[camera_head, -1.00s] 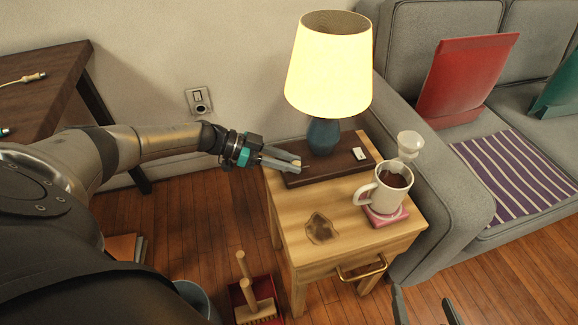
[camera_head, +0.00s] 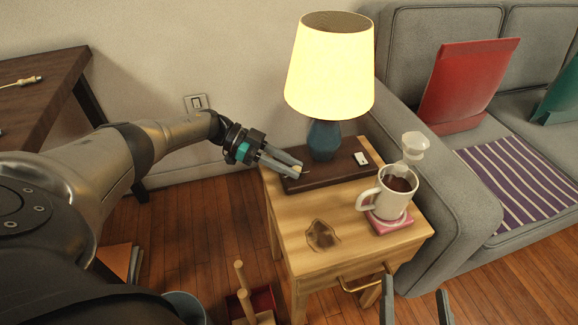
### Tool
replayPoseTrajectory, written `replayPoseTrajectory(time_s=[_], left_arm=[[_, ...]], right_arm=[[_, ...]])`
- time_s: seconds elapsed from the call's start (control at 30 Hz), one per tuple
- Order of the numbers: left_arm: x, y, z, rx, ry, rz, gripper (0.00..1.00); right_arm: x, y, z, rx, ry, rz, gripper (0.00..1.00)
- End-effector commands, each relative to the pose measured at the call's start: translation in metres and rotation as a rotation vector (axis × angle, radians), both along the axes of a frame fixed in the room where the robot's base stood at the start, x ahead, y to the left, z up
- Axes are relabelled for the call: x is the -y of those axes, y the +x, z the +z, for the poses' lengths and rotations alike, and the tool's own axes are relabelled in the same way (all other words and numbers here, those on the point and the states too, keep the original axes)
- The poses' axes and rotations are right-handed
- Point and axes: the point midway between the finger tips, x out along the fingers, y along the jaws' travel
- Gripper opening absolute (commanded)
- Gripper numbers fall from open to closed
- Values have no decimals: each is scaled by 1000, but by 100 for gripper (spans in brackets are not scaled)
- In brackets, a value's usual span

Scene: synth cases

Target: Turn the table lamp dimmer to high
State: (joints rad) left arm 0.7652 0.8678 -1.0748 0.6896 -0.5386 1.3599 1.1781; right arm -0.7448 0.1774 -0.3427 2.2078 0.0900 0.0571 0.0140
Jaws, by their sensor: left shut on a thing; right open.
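The table lamp has a lit, pale yellow shade (camera_head: 330,72) and a blue base (camera_head: 323,140). It stands on a dark wooden board (camera_head: 335,172) on the side table. My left gripper (camera_head: 298,169) is at the board's left end, its fingers shut on a small pale thing, seemingly the dimmer knob, mostly hidden between the fingertips. Its setting cannot be read. A small white switch-like piece (camera_head: 361,158) sits on the board right of the lamp. My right gripper (camera_head: 416,296) is open and empty at the bottom edge, in front of the side table.
The wooden side table (camera_head: 280,215) has a dark stain (camera_head: 322,235). A mug of dark drink (camera_head: 392,195) stands on a pink coaster (camera_head: 390,224) at its right. A clear glass object (camera_head: 413,146) is behind the mug. The grey sofa (camera_head: 440,190) borders the right side.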

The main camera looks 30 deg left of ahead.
Motion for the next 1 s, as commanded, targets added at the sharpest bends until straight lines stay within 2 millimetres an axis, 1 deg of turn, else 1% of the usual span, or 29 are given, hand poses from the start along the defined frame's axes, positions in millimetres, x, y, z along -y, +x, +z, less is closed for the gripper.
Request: replayPoseTrajectory(time_s=[0.03, 0.4, 0.43, 0.67, 0.7, 1.0], left_arm=[[3, 0, 0, 0, -6, -8, 0], [4, 0, 0, 0, -7, -11, 0], [4, 0, 0, -1, -7, -12, 30], [2, 0, 0, -1, -5, -8, 56], [2, 0, 0, -1, -4, -8, 58], [1, 0, 0, 0, -2, -5, 58]], right_arm=[[0, 0, 0, 2, 2, 1, 100], [0, 0, 1, 6, 4, -1, 100], [0, 0, 1, 6, 4, -1, 100], [0, 0, 0, 5, 4, 0, 100], [0, 0, 0, 5, 4, 0, 100], [0, 0, 0, -2, -1, 0, 100]])
